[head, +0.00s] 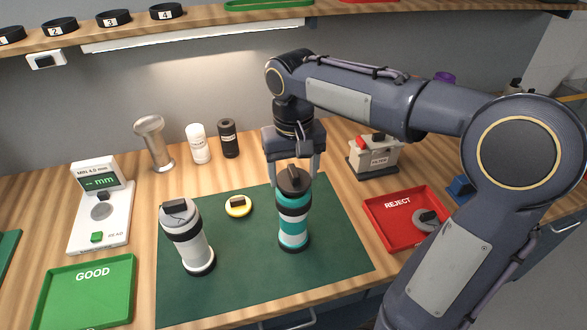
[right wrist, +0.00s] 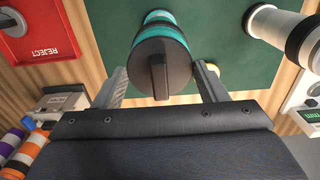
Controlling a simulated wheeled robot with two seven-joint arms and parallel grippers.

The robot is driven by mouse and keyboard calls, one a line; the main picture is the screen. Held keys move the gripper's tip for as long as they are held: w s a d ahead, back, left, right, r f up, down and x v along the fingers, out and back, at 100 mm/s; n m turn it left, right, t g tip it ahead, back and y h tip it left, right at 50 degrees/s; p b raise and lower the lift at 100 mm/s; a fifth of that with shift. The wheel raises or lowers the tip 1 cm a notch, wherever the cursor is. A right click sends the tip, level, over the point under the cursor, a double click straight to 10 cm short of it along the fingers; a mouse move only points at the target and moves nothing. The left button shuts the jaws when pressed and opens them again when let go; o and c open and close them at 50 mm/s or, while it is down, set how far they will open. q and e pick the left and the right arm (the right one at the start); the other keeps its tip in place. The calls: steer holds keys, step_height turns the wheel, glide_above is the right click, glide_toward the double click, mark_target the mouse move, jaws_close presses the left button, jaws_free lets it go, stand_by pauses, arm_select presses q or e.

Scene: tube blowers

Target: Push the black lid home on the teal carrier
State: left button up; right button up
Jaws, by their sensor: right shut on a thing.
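The teal carrier (head: 293,226) stands upright on the green mat, with teal and white bands and black rings. The black lid (head: 290,181) with its raised bar sits on top of it; whether a gap is left under the lid I cannot tell. In the right wrist view the lid (right wrist: 160,68) faces the camera and hides most of the carrier (right wrist: 160,18). My right gripper (head: 294,182) points down over the carrier, a finger on each side of the lid, shut on it. My left gripper is not in view.
A white carrier with a grey lid (head: 192,245) stands left on the green mat (head: 240,278). A yellow disc (head: 238,205) lies between the carriers. The red REJECT tray (head: 385,207) holds a grey lid. The green GOOD tray (head: 88,290) and gauge (head: 100,215) are at left.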

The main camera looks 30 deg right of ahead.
steer(key=shift+f+b, duration=0.8)
steer(key=shift+f, duration=0.3)
stand_by(0.4)
steer(key=o, duration=1)
steer(key=shift+o, duration=0.2)
steer(key=shift+r, duration=0.1)
step_height(320, 180, up, 8)
steer(key=shift+f, duration=0.15)
steer(key=shift+s, duration=0.1)
steer(key=s+a+f+t+y, duration=0.2)
steer(key=s+f, duration=0.4)
steer(key=s, duration=0.2)
steer(key=s+a+f+t+y, duration=0.1)
steer(key=s+a+f+t, duration=0.1)
steer(key=s+f, duration=0.4)
steer(key=s+t, duration=0.1)
steer(key=s, duration=0.1)
steer(key=shift+s+f+n+t+y, duration=0.25)
steer(key=shift+s+n+t+y, duration=0.05)
steer(key=shift+s+n+y, duration=0.1)
